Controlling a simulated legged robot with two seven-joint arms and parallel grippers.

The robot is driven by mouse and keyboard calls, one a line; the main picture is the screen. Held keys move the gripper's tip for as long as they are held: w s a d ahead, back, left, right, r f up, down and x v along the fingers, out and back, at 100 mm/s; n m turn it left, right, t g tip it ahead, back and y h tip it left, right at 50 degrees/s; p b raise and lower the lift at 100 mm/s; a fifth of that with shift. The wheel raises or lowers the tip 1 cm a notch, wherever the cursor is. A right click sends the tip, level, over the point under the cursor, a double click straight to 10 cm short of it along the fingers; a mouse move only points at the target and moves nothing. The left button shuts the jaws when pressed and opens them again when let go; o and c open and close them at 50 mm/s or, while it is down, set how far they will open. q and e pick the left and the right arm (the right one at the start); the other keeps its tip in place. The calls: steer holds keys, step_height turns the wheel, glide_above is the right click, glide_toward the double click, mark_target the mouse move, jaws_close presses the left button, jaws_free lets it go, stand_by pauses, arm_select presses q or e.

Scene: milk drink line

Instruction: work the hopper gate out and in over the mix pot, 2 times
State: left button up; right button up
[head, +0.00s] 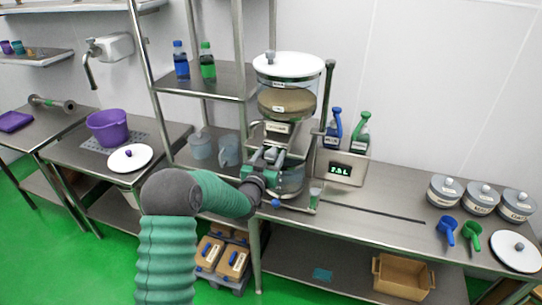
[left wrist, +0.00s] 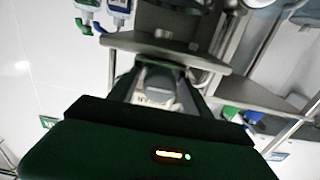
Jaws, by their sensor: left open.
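The hopper (head: 287,104) is a clear drum of brown powder under a white lid (head: 288,65). It stands on a frame on the steel bench. A labelled block (head: 277,128), perhaps the gate housing, sits under the drum. The mix pot (head: 291,182) is a clear vessel below it, partly hidden by my left arm. My left gripper (head: 264,158) is open in front of the hopper's lower part. In the left wrist view, a pale grey labelled part (left wrist: 160,82) shows between its fingers; contact is unclear. The gate's position cannot be told. My right gripper is out of view.
A scale display (head: 344,169) stands right of the pot, with blue (head: 333,130) and green (head: 361,134) bottles behind. Lidded tubs (head: 445,190) and scoops (head: 447,230) are at far right. The middle-right bench is mostly clear.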

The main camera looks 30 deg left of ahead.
arm_select(q)
steer(key=shift+s+d+f, duration=0.1)
steer(key=shift+s, duration=0.2)
steer(key=b+v, duration=0.4)
steer(key=v, duration=1.2)
steer(key=shift+s, duration=0.1)
